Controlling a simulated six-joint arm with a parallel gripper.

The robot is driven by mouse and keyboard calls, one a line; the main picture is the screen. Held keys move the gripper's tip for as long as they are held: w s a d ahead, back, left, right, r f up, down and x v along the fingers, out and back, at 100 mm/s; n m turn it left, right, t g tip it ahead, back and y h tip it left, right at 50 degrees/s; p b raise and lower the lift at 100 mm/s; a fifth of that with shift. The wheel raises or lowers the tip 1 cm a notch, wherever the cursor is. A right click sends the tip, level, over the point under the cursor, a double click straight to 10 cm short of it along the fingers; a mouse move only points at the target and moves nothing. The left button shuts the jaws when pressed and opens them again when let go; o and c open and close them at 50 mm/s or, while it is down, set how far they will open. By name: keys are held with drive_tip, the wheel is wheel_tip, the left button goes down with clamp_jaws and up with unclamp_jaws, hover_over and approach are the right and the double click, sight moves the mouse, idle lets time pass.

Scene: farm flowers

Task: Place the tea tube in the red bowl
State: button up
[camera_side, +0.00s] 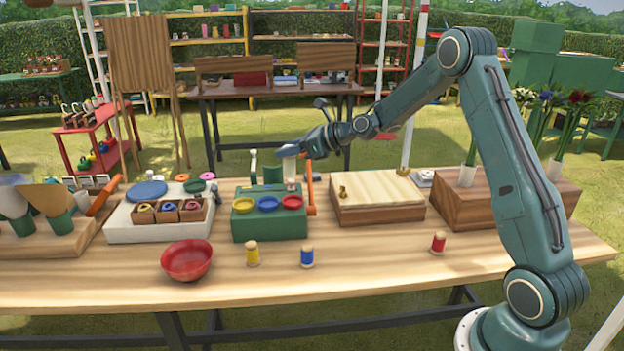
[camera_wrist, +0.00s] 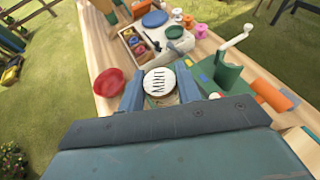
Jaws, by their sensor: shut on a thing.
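My gripper (camera_wrist: 160,88) is shut on the tea tube (camera_wrist: 160,82), whose round white lid with dark lettering faces the wrist camera between the two blue-grey fingers. The red bowl (camera_side: 187,260) stands on the bare wood near the front left of the table. It looks empty. In the wrist view the red bowl (camera_wrist: 107,82) shows to the left of the tube, apart from it.
The green box (camera_side: 268,228) carries small yellow, blue and red dishes. A white tray (camera_side: 158,231) with wooden compartments is left of it. Yellow (camera_side: 252,254), blue (camera_side: 307,257) and red (camera_side: 438,243) spools stand in front. A wooden box (camera_side: 377,213) sits right.

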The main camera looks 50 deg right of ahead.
drive_tip(key=w+a+f+n+g+y, duration=0.1)
drive_tip(key=w+a+n+y, duration=0.1)
drive_tip(key=a, duration=0.7)
drive_tip(key=w+a+f+n+g+y, duration=0.2)
drive_tip(key=w+a, duration=0.2)
drive_tip(key=a, duration=0.6)
drive_tip(key=w+a+f+n+g+y, duration=0.1)
drive_tip(key=w+a+n, duration=0.1)
drive_tip(key=a, duration=0.7)
drive_tip(key=shift+w+a+f+g+y, duration=0.3)
drive_tip(key=shift+w+a+g+y, duration=0.1)
drive_tip(key=shift+w, duration=0.3)
drive_tip(key=shift+f, duration=0.1)
wheel_tip(320, 180, down, 11)
drive_tip(key=o, duration=1.1)
drive_tip(key=shift+o, duration=0.2)
